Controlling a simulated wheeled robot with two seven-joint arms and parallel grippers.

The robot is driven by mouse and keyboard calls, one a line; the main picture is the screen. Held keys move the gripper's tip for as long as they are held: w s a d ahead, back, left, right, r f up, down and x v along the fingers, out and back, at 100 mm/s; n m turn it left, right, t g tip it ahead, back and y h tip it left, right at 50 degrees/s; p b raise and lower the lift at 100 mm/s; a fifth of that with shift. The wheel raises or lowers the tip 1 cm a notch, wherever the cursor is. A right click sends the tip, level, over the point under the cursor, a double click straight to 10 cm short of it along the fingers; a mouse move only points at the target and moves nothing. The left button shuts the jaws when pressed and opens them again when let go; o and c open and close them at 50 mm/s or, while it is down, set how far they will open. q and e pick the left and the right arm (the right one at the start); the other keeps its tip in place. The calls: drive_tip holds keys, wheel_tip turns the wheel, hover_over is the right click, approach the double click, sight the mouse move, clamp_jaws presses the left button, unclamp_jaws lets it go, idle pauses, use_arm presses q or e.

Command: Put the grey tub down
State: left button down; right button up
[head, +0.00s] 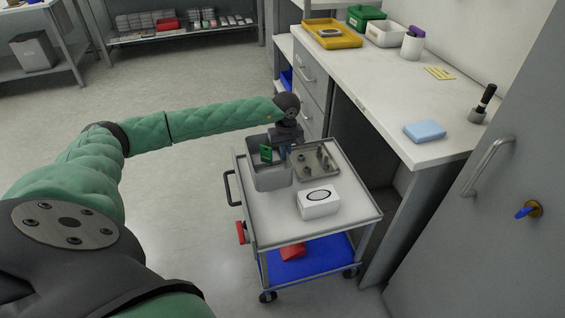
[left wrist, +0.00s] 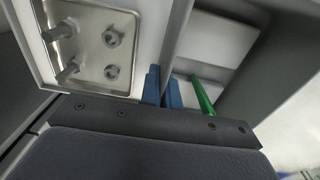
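The grey tub (head: 272,178) is an open box at the back left of the trolley top, upright. Its underside is hard to see, so I cannot tell whether it rests on the trolley or hangs just above. My left gripper (head: 284,152) is at the tub's right wall. In the left wrist view, its blue fingers (left wrist: 163,88) are close together on either side of the tub's rim (left wrist: 178,35), shut on it. A green item (head: 266,153) stands inside the tub and also shows in the wrist view (left wrist: 202,95). My right gripper is out of view.
The trolley (head: 262,222) also carries a metal tray (head: 328,171) with metal parts, close right of the tub, and a white box (head: 318,202) in front. Its front left top is clear. A white counter (head: 400,105) and a grey cabinet stand to the right.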

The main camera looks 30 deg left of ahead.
sight(282, 164)
use_arm(q)
drive_tip(key=shift+a+f, duration=0.4)
drive_tip(key=shift+a, duration=0.25)
drive_tip(key=shift+f, duration=2)
drive_tip(key=shift+f, duration=0.15)
drive_tip(key=c, duration=1.6)
unclamp_jaws()
drive_tip(key=shift+s, duration=0.1)
drive_tip(key=shift+c, duration=0.2)
